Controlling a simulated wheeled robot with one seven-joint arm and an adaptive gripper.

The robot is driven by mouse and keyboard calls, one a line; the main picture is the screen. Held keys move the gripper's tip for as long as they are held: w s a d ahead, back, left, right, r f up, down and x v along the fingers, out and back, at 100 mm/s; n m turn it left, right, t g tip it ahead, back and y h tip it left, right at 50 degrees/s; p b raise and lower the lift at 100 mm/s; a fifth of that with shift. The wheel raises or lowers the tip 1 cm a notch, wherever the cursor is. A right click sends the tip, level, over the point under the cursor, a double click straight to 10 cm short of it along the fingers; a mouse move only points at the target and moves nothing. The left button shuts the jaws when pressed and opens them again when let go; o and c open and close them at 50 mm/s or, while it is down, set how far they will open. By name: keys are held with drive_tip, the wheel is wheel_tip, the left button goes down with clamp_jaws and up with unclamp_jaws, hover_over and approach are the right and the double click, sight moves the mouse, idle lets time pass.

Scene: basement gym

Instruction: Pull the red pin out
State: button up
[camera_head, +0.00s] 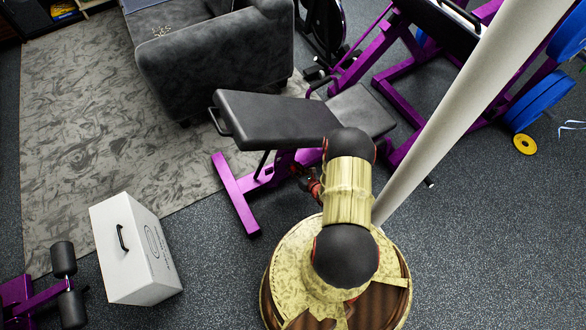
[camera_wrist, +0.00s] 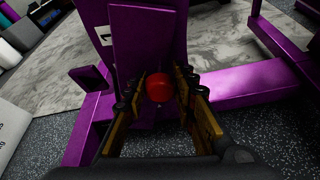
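The red pin (camera_wrist: 160,87) shows as a round red knob in the wrist view, in front of a purple steel upright (camera_wrist: 148,40). My gripper (camera_wrist: 157,86) is open, with one finger on each side of the red knob. A narrow gap seems to show between the knob and the fingers, so I see no clear grip. The pin's shaft is hidden behind the knob. In the head view my arm reaches down to the purple-framed bench (camera_head: 277,119), and the arm and bench pad hide most of the gripper and the pin.
A white box (camera_head: 132,250) stands on the floor at left. A grey armchair (camera_head: 213,60) sits behind the bench on a patterned rug (camera_head: 80,130). A pale post (camera_head: 470,100) rises close to my arm's right. Purple gym frames and blue plates (camera_head: 537,100) stand at upper right.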

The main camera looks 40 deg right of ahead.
clamp_jaws()
idle(0.4)
drive_tip(key=shift+s+a, duration=0.15)
drive_tip(key=shift+s, duration=0.45)
drive_tip(key=shift+s+a, duration=0.15)
drive_tip(key=shift+s, duration=0.45)
drive_tip(key=o, duration=0.6)
unclamp_jaws()
drive_tip(key=shift+v, duration=6)
